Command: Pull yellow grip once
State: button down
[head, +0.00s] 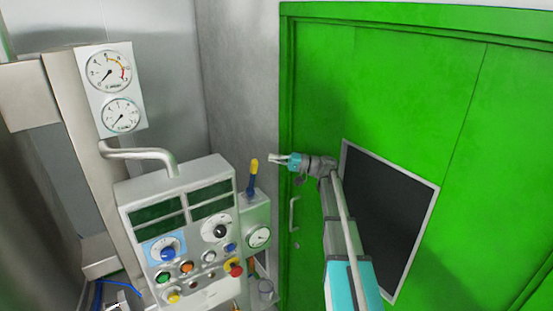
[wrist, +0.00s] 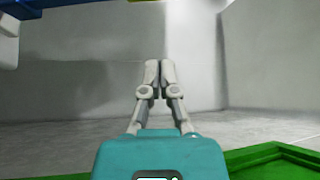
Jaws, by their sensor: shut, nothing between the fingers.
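The yellow grip (head: 254,166) tops a blue lever (head: 252,187) that stands upright on a small grey box (head: 255,222) at the right side of the control panel (head: 183,231). My gripper (head: 271,159) points left, just right of the grip in the head view, with a small gap in the picture. Whether it touches the grip in depth I cannot tell. In the wrist view the fingers (wrist: 160,66) are together and hold nothing. A blue strip shows at the top edge there, perhaps part of the lever.
Two round gauges (head: 109,69) hang above the panel at the left. A bent metal pipe (head: 145,152) rises over the panel's top. The panel carries several knobs and buttons, including a red one (head: 235,268). A green door (head: 315,100) with a dark window (head: 385,215) stands behind my arm.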

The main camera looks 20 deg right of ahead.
aim_at(252, 178)
jog(key=p+x, duration=0.2)
jog(key=x, duration=0.6)
jog(key=s, duration=0.1)
jog(key=s+b, duration=0.1)
jog(key=s+d+f, duration=0.1)
jog(key=shift+s+f+b, duration=0.15)
jog(key=shift+s+b, duration=0.15)
jog(key=shift+b, duration=0.1)
